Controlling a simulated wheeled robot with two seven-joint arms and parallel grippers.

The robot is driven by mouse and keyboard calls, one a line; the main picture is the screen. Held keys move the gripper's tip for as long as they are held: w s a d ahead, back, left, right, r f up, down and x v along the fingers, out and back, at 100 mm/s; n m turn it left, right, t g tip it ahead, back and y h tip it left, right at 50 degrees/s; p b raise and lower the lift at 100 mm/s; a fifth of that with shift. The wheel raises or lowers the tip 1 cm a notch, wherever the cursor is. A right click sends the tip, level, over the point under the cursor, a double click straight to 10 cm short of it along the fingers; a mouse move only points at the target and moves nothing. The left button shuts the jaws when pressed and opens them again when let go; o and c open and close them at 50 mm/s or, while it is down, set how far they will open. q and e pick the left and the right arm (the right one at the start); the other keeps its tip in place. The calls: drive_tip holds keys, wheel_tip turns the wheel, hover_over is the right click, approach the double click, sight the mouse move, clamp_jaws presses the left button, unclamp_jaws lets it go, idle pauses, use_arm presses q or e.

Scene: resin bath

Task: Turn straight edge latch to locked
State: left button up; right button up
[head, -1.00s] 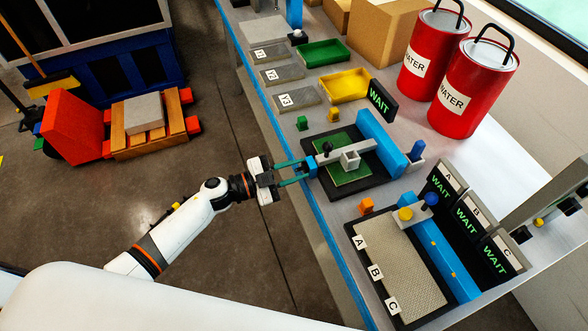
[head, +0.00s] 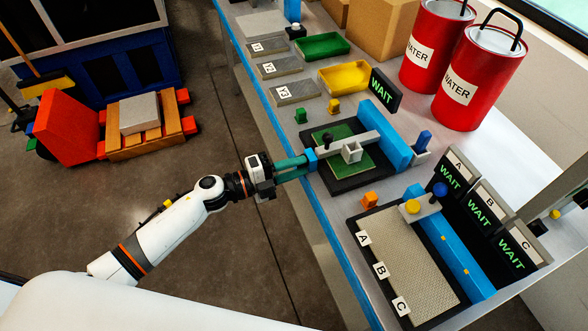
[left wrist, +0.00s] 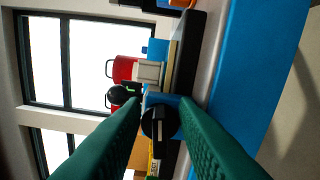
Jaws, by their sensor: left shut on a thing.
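The straight edge, a grey bar (head: 360,144) with a black knob and a small pale box, lies across a green plate (head: 345,170) on a black base. A blue block (head: 312,159) sits at the bar's near end. It also shows in the left wrist view (left wrist: 165,99), with a round black latch (left wrist: 157,122) with a grey bar mark in front of it. My left gripper (head: 306,164) is shut on this latch, with a teal finger on each side. The fingers hide part of the latch, and its turned position is hard to tell. My right gripper is not in view.
A WAIT sign (head: 382,91) stands behind the fixture. A mesh tray (head: 412,260) marked A, B, C lies to the front right beside several WAIT displays. Green (head: 322,47) and yellow (head: 343,76) trays and red WATER cans (head: 477,75) stand farther back.

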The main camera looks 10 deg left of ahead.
use_arm(q)
drive_tip(key=shift+f+m+b, duration=0.2)
drive_tip(key=shift+m+b, duration=0.15)
drive_tip(key=shift+m, duration=0.35)
drive_tip(key=o, duration=0.6)
drive_tip(key=b+v, duration=0.2)
drive_tip(key=v, duration=1)
drive_tip(key=shift+b, duration=0.4)
